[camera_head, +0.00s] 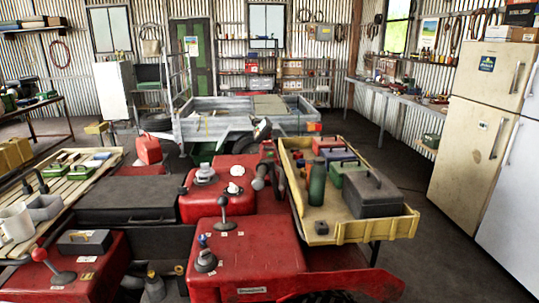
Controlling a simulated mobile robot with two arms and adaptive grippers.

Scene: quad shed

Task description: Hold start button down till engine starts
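A red quad-like machine (250,262) fills the lower middle. A red-knobbed lever (40,255) stands on the red part at the left. The labels are too small to read, so I cannot tell which control is the start button. Neither of my grippers can be made out.
A yellow tray (330,233) with a dark toolbox (372,194) and bottles stands at the right of the machine. A slatted wooden bench (75,184) is at the left. A grey trailer (215,126) stands behind. Fridges (480,125) line the right; the floor before them is clear.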

